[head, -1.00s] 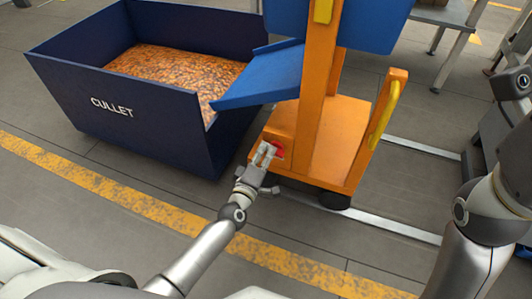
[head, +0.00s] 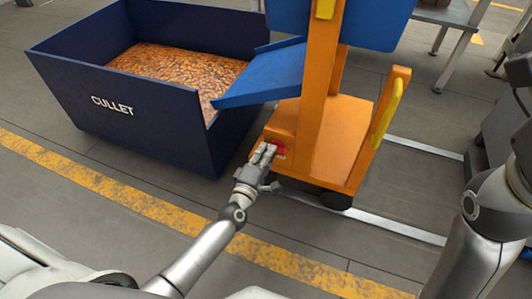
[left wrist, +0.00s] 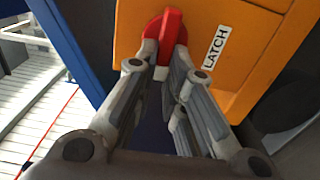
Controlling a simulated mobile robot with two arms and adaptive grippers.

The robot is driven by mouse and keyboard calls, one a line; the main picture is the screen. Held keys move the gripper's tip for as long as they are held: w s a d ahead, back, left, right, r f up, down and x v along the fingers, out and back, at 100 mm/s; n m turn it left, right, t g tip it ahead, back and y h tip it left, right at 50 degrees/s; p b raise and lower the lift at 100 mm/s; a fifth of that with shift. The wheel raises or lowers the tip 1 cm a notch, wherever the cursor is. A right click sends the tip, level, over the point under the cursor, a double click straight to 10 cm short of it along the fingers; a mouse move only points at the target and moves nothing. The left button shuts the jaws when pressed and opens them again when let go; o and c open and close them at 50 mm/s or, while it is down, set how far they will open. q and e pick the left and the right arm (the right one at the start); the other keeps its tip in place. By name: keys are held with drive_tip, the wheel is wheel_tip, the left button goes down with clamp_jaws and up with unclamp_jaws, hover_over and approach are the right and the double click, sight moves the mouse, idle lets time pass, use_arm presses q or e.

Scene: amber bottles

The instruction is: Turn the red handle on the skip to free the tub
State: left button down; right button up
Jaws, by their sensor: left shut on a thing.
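The red handle (left wrist: 170,32) sits on an orange panel beside a white LATCH label (left wrist: 216,46). In the head view the handle (head: 279,149) shows low on the orange skip (head: 322,150), partly hidden by my gripper. My left gripper (head: 266,152) is shut on the handle. In the left wrist view its fingertips (left wrist: 165,58) lie on both sides of the red grip. The blue tub (head: 375,22) is at the top of the skip, cut off by the frame, with a blue lip (head: 262,78) sloping toward the bin. My right gripper is out of view.
A dark blue CULLET bin (head: 150,115), holding amber pieces, stands left of the skip. A yellow-gripped push bar (head: 386,112) rises at the skip's right. A grey table (head: 450,18) stands behind. The floor in front has a worn yellow stripe (head: 120,192).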

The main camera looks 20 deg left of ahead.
use_arm(q)
drive_tip(key=c, duration=1.5)
unclamp_jaws()
drive_tip(key=s, duration=1.2)
drive_tip(key=shift+a, duration=0.25)
